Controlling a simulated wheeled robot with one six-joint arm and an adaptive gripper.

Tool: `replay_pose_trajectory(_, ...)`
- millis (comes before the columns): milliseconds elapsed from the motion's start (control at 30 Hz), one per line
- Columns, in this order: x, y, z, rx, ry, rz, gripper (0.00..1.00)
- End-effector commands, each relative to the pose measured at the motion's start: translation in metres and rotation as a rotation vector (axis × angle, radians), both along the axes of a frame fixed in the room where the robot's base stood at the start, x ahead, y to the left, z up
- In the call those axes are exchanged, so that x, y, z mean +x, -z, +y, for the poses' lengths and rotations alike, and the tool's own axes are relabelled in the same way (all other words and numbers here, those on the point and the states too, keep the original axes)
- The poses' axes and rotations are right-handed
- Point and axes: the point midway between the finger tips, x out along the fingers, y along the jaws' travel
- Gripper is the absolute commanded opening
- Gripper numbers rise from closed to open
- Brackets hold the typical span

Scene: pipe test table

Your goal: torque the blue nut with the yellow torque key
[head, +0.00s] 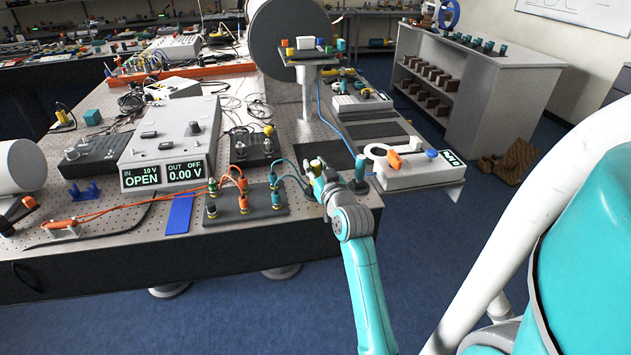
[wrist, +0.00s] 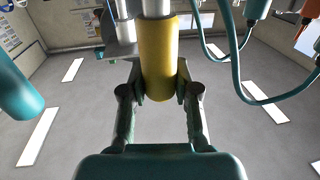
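The yellow torque key (wrist: 158,48) stands between the two fingers of my gripper (wrist: 159,96) in the wrist view, with both fingers touching its sides. A silver shaft extends from its far end. In the head view my gripper (head: 320,178) is at the table's front right edge, with a small yellow piece (head: 316,163) showing at it. A small blue round piece (head: 432,154), which may be the blue nut, sits on a white box at the right, apart from my gripper. Its exact shape is too small to tell.
The white box (head: 425,176) also carries a white ring, an orange piece and a small display. A dark block with several coloured plugs (head: 245,206) and cables lies left of my gripper. A meter (head: 170,145) reads OPEN and 0.00 V. Dark mats lie behind my gripper.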

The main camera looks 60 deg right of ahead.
Motion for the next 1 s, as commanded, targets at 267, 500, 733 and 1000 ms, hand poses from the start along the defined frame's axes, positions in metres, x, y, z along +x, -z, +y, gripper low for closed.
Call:
replay_pose_trajectory(267, 0.000, 0.000, 0.000, -0.001, 0.000, -0.001, 0.00)
replay_pose_trajectory(500, 0.000, -0.014, 0.000, -0.003, -0.001, -0.002, 0.00)
replay_pose_trajectory(733, 0.000, -0.057, 0.000, -0.005, 0.000, -0.005, 0.00)
replay_pose_trajectory(1000, 0.000, -0.094, 0.000, -0.002, 0.000, -0.002, 0.00)
